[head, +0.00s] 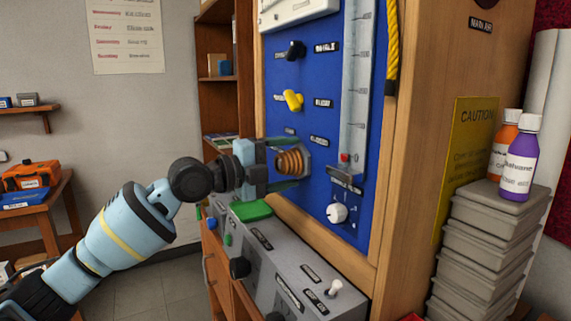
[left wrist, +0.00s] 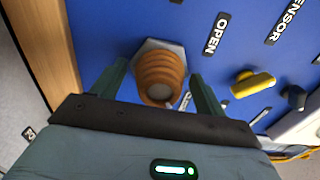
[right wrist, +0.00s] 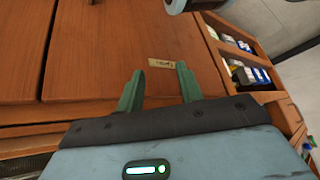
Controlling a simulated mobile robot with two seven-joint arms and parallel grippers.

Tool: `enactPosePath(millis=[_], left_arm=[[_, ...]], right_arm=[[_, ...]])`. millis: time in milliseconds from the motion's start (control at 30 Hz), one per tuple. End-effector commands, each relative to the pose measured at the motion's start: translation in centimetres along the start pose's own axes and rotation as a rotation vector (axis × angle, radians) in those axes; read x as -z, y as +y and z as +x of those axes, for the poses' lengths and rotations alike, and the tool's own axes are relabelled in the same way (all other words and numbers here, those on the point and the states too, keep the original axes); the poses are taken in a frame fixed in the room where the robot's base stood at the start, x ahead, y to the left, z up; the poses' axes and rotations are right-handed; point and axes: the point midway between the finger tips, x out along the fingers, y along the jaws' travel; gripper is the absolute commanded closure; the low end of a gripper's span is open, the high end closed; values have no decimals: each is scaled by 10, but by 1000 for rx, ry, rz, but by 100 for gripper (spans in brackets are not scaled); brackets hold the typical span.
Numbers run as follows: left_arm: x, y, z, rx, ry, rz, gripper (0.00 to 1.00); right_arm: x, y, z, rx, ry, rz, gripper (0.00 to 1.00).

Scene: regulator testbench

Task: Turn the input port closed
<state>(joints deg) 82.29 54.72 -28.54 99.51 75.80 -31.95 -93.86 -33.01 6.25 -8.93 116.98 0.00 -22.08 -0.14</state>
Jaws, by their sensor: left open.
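The input port, a ribbed copper-coloured knob (head: 291,162) on a hexagonal grey base, sticks out of the blue panel (head: 300,95). My left gripper (head: 280,166) is open, with one finger on each side of the port. In the left wrist view the port (left wrist: 160,72) sits between the two green fingers, with a visible gap on each side. An "OPEN" label (left wrist: 216,33) is on the panel beside it. My right gripper (right wrist: 160,82) is open and empty in front of a wooden surface in the right wrist view; it does not show in the head view.
A yellow knob (head: 293,100), a black knob (head: 291,50) and a white dial (head: 337,213) are on the same panel. A grey control box (head: 290,260) with a green pad (head: 251,210) stands below. Stacked grey boxes (head: 490,235) with bottles are at right.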

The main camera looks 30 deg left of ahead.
Motion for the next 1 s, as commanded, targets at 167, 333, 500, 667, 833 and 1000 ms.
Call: enactPosePath(millis=[167,333,500,667,833,1000], left_arm=[[-1,1,-6,-1,-1,-1,27],[-1,3,-28,-4,-2,1,27],[-1,4,-54,-6,-2,2,27],[-1,2,-70,-3,-2,0,27],[0,1,-78,0,-1,0,27],[0,0,-78,1,0,0,27]], right_arm=[[-1,0,1,0,-1,0,64],[-4,1,6,0,-2,0,64],[-3,2,12,0,3,0,64],[-3,2,15,0,5,0,64],[-2,2,16,1,8,-1,64],[-2,2,15,1,9,-2,64]])
